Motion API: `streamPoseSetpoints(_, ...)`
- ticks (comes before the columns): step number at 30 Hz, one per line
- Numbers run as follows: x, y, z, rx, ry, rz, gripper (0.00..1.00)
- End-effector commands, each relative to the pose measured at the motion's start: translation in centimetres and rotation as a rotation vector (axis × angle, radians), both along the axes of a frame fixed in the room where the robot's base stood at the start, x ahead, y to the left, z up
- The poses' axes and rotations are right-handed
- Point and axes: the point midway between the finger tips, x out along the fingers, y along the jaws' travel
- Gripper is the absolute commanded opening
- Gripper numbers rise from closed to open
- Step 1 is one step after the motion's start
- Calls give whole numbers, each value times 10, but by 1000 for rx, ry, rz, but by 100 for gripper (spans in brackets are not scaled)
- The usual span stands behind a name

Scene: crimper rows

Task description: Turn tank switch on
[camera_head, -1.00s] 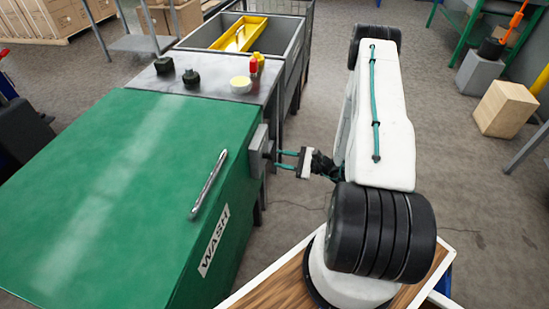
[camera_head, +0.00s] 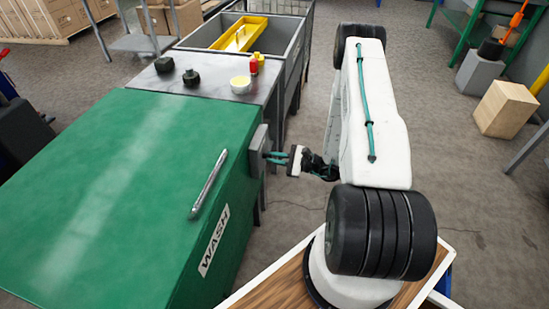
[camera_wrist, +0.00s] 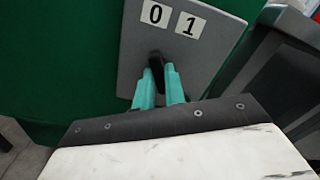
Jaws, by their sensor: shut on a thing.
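The tank switch is a grey box (camera_head: 259,146) on the side of the green tank (camera_head: 120,190). In the wrist view its grey plate (camera_wrist: 203,60) carries white labels "0" and "1". A black lever (camera_wrist: 157,62) stands out from the plate below the labels; I cannot tell for sure which label it points to. My gripper (camera_wrist: 160,88) has its two teal fingers shut on the lever, one on each side. In the head view my gripper (camera_head: 273,157) reaches the box from the right, and the lever is mostly hidden by the fingers.
A silver handle (camera_head: 209,184) lies on the tank lid above the "WASH" label (camera_head: 214,241). Behind is a grey counter (camera_head: 205,85) with black knobs, a red bottle and a yellow-topped cup. The floor right of the tank is open; a wooden block (camera_head: 502,110) stands far right.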

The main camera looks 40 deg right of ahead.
Motion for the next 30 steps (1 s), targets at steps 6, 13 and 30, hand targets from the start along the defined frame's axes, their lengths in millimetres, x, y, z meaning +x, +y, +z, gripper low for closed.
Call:
streamPoseSetpoints(6, 0, 0, 0, 57, 44, -1, 0)
streamPoseSetpoints(13, -1, 0, 0, 191, 149, -1, 0)
streamPoseSetpoints(30, -2, 1, 0, 605, 472, -2, 0)
